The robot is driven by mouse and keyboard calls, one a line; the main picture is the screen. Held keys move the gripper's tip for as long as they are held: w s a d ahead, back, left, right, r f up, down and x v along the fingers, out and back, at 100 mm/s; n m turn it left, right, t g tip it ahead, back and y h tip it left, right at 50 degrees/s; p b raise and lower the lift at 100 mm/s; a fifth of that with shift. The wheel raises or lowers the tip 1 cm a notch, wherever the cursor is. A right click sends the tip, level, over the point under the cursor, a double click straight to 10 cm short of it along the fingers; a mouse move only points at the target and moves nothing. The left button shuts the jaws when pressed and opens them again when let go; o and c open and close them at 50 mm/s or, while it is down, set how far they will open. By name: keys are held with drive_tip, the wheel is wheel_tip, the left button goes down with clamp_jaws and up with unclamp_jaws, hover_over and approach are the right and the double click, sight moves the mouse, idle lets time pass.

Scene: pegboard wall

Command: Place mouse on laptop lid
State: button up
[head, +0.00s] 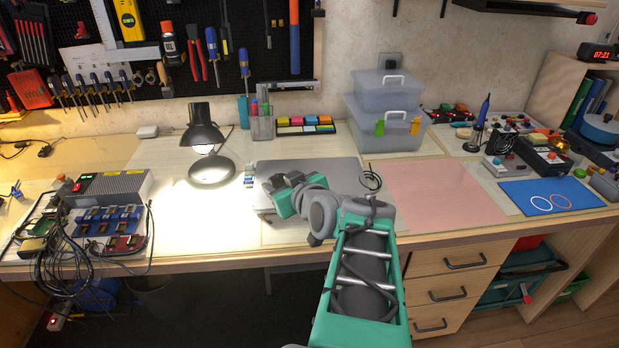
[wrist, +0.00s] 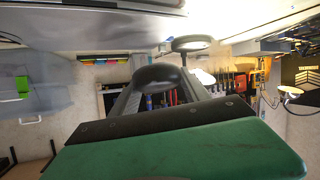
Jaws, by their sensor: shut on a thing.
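The closed grey laptop (head: 335,168) lies flat on the desk, its lid partly covered from view by my arm. My gripper (head: 278,185) is over the left part of the lid in the head view. In the wrist view my gripper (wrist: 160,85) is shut on a dark, rounded mouse (wrist: 158,73), held between the two fingers. The grey lid (wrist: 90,45) shows close by along the top of this upside-down view. The mouse is not clear in the head view, and I cannot tell whether it touches the lid.
A lit black desk lamp (head: 203,140) stands left of the laptop, with a pen holder (head: 262,127) and colored sticky notes (head: 305,124) behind. A pink mat (head: 445,190) lies to the right, bare. Stacked clear boxes (head: 384,125) stand at the back. A small cable coil (head: 372,181) is at the laptop's right.

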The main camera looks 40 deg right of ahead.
drive_tip(key=s+d+r+h, duration=0.1)
drive_tip(key=s+d+r, duration=0.4)
drive_tip(key=s+d, duration=0.25)
drive_tip(key=shift+m, duration=0.4)
drive_tip(key=w+d+f, duration=0.1)
drive_tip(key=w+f, duration=0.2)
drive_tip(key=w+d+f, duration=0.2)
drive_tip(key=w+f, duration=0.1)
drive_tip(key=w, duration=0.1)
drive_tip(key=w+d+f+b, duration=0.1)
drive_tip(key=w+d+f, duration=0.1)
drive_tip(key=w+f, duration=0.1)
drive_tip(key=shift+w, duration=0.6)
drive_tip(key=shift+w+d+f, duration=0.1)
drive_tip(key=shift+w+f, duration=0.1)
drive_tip(key=shift+f, duration=0.1)
wheel_tip(320, 180, down, 3)
drive_tip(key=shift+w+d+f+b, duration=0.1)
drive_tip(key=shift+w+f+b, duration=0.1)
drive_tip(key=shift+b, duration=0.2)
drive_tip(key=shift+s+r, duration=0.1)
drive_tip(key=o, duration=1.4)
